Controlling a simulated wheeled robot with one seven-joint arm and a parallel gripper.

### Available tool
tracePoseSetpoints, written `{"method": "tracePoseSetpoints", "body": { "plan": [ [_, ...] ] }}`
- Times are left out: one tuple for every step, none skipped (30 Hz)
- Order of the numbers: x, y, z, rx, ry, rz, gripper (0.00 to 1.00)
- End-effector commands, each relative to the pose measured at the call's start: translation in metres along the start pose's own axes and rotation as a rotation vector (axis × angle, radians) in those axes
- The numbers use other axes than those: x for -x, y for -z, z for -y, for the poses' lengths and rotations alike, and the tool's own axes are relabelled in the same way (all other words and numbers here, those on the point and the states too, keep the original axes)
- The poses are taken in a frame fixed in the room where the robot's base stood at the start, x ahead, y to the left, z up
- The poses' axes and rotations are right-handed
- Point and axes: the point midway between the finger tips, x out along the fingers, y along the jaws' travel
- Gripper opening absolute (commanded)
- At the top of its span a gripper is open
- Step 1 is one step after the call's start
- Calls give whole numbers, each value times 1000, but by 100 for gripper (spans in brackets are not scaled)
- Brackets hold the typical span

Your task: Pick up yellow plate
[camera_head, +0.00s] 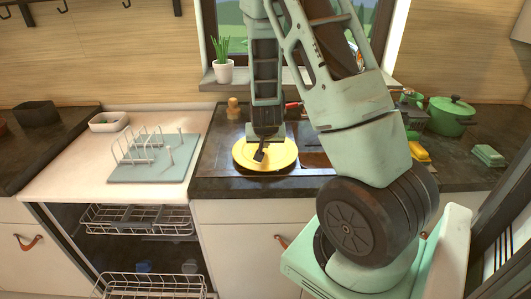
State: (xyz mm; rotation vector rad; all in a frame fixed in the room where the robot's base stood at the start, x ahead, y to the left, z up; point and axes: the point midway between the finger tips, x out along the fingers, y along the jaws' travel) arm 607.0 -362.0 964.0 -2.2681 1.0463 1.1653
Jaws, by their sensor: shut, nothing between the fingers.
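The yellow plate (247,161) lies on the dark countertop in the middle of the head view, near the counter's front edge. My gripper (260,156) points down at the plate, in front of its middle in the picture. It is shut with nothing in it. I cannot tell whether the fingertips touch the plate or hover just above it. My arm hides part of the plate's back edge and much of the counter behind it.
A dish rack (150,165) stands on the white worktop at left, above an open dishwasher with wire baskets (140,219). A potted plant (223,70) is on the windowsill. A green pot (450,115), yellow sponge (419,151) and green box (488,155) are at right.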

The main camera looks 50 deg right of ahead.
Motion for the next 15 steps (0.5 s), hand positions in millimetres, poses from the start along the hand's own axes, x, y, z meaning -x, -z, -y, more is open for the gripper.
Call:
{"method": "tracePoseSetpoints", "body": {
  "plan": [
    [-4, 11, -1, -1, -1, 0, 0],
    [-8, 16, -1, -2, -2, 0, 0],
    [-12, 22, -1, -2, -2, -1, 0],
    [-16, 26, -1, -2, -1, 0, 0],
    [-19, 30, -1, -1, -1, 0, 0],
    [-23, 35, -1, -1, -1, 0, 0],
    [-25, 39, -1, -1, -1, -1, 0],
    [-26, 35, -1, 1, -2, 5, 0],
    [-28, 32, 0, 2, -1, 5, 0],
    [-30, 31, 0, 1, -1, 4, 0],
    [-34, 28, 0, 1, 0, 3, 0],
    [-37, 26, 0, 1, 0, 1, 0],
    [-38, 26, 0, 1, 1, 1, 0],
    [-38, 26, 0, 1, 1, 1, 0],
    [-38, 25, 0, 1, 1, 1, 0]
  ]
}}
